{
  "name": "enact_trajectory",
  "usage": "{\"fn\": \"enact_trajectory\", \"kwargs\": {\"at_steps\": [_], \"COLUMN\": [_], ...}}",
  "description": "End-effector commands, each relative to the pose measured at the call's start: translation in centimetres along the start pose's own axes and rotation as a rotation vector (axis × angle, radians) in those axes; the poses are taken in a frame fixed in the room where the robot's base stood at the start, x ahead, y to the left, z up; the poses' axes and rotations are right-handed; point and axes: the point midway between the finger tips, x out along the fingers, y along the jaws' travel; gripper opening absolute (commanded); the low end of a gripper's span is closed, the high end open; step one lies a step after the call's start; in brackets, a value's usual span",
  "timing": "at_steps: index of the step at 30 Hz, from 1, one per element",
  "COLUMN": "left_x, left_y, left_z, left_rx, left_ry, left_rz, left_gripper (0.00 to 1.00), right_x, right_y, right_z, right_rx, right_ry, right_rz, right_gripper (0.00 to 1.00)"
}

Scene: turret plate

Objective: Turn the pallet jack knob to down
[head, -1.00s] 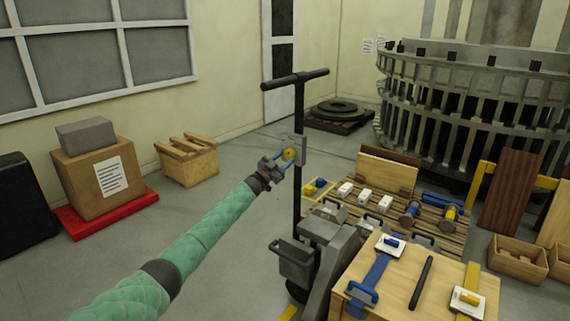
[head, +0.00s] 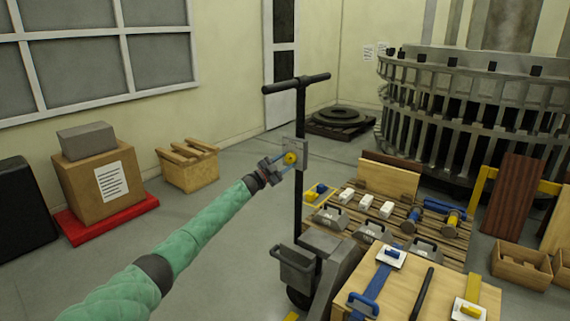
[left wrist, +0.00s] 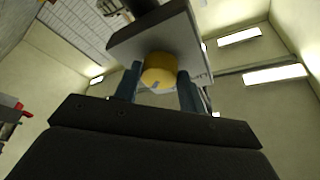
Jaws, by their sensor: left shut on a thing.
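The pallet jack (head: 300,130) stands upright in the middle of the head view, with a black T-handle on a dark post. A grey plate (head: 299,147) is fixed partway up the post. The yellow knob (head: 290,158) sits on the plate's face. My left gripper (head: 287,160) reaches in from the left and is shut on the knob. In the left wrist view the yellow knob (left wrist: 158,72) is between the two blue-grey fingers, in front of the grey plate (left wrist: 158,34). The plate's lettering is too small to read. My right gripper is not in view.
A cardboard box (head: 80,190) on a red base and a wooden crate (head: 186,169) stand left. The floor between is clear.

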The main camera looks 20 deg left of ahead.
Motion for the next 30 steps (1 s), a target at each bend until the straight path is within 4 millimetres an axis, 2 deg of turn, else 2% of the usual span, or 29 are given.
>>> {"fn": "enact_trajectory", "kwargs": {"at_steps": [3, 4, 7, 15, 19, 30], "left_x": [0.0, 0.0, 0.0, 0.0, -0.7, -5.8], "left_y": [0.1, 0.1, 0.1, 0.0, 0.1, 0.1], "left_z": [0.0, 0.0, 0.0, 0.0, 0.1, 0.1], "left_rx": [0.000, 0.000, 0.000, -0.001, -0.001, -0.001], "left_ry": [0.000, 0.000, 0.000, 0.000, -0.001, -0.001], "left_rz": [0.001, 0.001, 0.000, 0.000, 0.000, 0.001], "left_gripper": [0.18, 0.43, 0.63, 0.63, 0.63, 0.63], "right_x": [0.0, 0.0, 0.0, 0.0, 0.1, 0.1], "right_y": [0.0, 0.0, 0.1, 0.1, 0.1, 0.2], "right_z": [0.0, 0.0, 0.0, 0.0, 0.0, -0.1], "right_rx": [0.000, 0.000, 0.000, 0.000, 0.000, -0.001], "right_ry": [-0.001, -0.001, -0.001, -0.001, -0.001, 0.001], "right_rz": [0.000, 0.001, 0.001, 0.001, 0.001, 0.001], "right_gripper": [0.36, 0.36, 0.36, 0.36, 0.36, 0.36]}}
